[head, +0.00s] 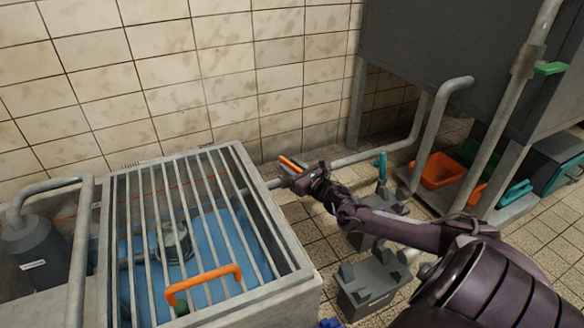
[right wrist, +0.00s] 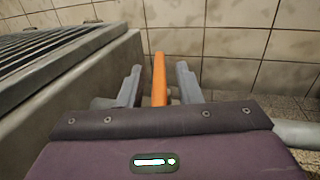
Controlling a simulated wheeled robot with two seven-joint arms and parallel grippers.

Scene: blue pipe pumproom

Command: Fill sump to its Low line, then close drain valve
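The sump (head: 300,262) is a grey-walled tank at the lower left of the head view, under a barred grate with an orange handle (head: 203,283). Blue water shows between the bars, around a grey pump (head: 174,242). A thin red line (head: 170,188) runs across behind the bars; I cannot read a Low mark. My right gripper (head: 288,166) is beside the sump's far right corner, at an orange lever (head: 287,160). In the right wrist view the lever (right wrist: 159,80) stands between the open fingers (right wrist: 158,84), with gaps on both sides. My left gripper is out of view.
A pipe (head: 375,149) runs along the wall right of the sump. A teal handle (head: 381,163) and a green handle (head: 550,68) are on pipework to the right. An orange bin (head: 438,171) sits under the dark tank (head: 450,50). Grey blocks (head: 372,285) stand on the tiled floor.

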